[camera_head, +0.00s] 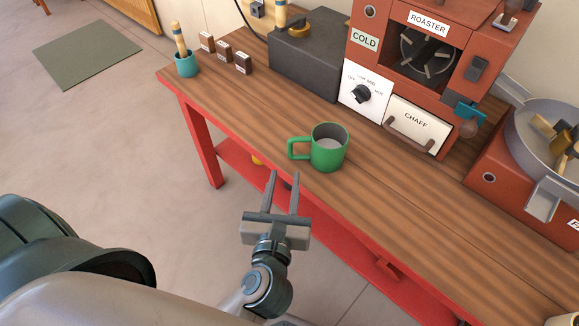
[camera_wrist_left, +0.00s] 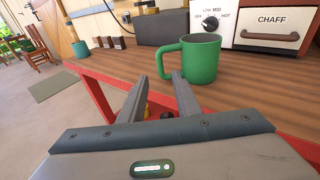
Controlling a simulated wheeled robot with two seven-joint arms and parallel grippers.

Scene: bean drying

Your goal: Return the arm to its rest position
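My left gripper (camera_head: 283,190) is in front of the table's near edge in the head view, with its two fingers apart and nothing between them. In the left wrist view its fingers (camera_wrist_left: 158,92) point toward the table edge, also empty. A green mug (camera_head: 329,150) stands upright on the wooden table (camera_head: 390,195), just beyond the fingertips and apart from them. Its handle faces left, and something pale shows inside it. The mug also shows in the left wrist view (camera_wrist_left: 203,62). My right gripper is in neither view.
The red roaster (camera_head: 452,75) with its chaff drawer (camera_head: 415,122) stands behind the mug. A cooling tray (camera_head: 545,130) is at the right. A dark box (camera_head: 308,62), small blocks (camera_head: 224,52) and a teal cup (camera_head: 187,65) stand at the back left.

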